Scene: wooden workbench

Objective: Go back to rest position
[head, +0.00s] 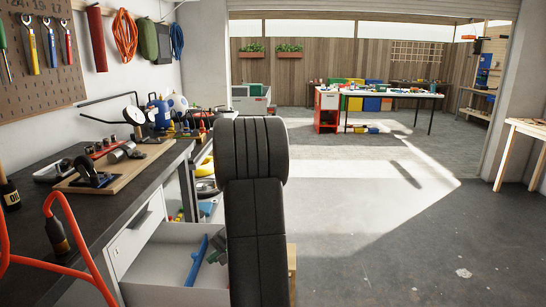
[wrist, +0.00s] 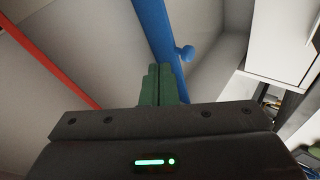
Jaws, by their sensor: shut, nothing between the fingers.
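My gripper (wrist: 161,72) is shut, its green fingers together with nothing between them. In the wrist view the fingers point into a light-walled space, close beside a blue tool (wrist: 158,30). I cannot tell whether they touch it. In the head view the same blue tool (head: 197,262) lies in the open white drawer (head: 155,283) under the bench. Dark green gripper parts (head: 217,247) show there just right of the tool. My dark arm hides the rest of the gripper and the drawer's right side.
The dark workbench (head: 110,208) at left holds a wooden board with tools. A red strip (wrist: 50,55) crosses the wrist view at left. The concrete floor (head: 400,240) at right is clear. A table (head: 400,95) stands far back.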

